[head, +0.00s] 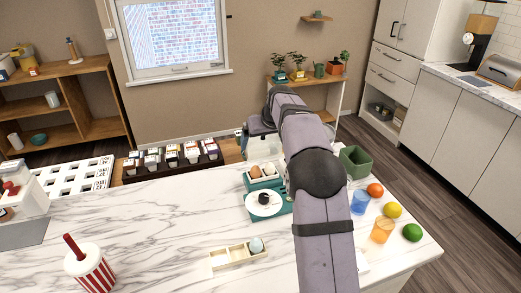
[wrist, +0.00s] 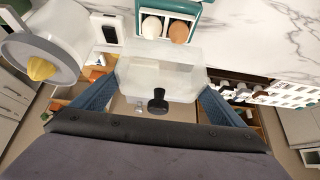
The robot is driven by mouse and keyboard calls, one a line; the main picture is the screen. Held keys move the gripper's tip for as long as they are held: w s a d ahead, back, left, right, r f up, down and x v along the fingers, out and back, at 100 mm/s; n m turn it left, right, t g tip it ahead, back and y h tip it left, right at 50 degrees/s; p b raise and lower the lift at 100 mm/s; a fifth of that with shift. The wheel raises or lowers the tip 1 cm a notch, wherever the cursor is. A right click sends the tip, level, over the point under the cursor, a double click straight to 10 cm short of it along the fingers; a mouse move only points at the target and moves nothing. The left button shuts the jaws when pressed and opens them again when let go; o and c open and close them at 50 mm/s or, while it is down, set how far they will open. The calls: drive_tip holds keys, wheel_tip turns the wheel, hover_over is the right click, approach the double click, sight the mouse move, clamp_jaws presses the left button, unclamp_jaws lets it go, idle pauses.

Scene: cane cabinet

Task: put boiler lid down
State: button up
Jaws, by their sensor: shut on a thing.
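My gripper (wrist: 158,82) is shut on a clear, boxy boiler lid (wrist: 165,72) with a black knob, its blue fingers at the lid's two sides. In the head view the lid (head: 262,147) is beyond the counter's far edge, behind the boiler, partly beside my arm. The teal boiler (head: 281,184) stands open on the counter, with a brown egg and a white egg in it. It also shows at the top of the wrist view (wrist: 205,20).
A white plate (head: 259,211) with a small black item is in front of the boiler. A wooden tray (head: 222,260) lies nearer. Glasses, fruit (head: 392,210) and a green bin (head: 356,160) are at the right. The counter's left middle (head: 165,220) is clear.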

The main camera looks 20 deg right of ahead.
drive_tip(key=a+f, duration=0.2)
drive_tip(key=a, duration=0.9)
drive_tip(key=w+a+f, duration=0.1)
drive_tip(key=a+f, duration=0.1)
drive_tip(key=a, duration=1)
drive_tip(key=shift+b, duration=0.3)
drive_tip(key=shift+f, duration=0.1)
drive_tip(key=shift+f+p, duration=1.3)
drive_tip(key=shift+f, duration=3.65)
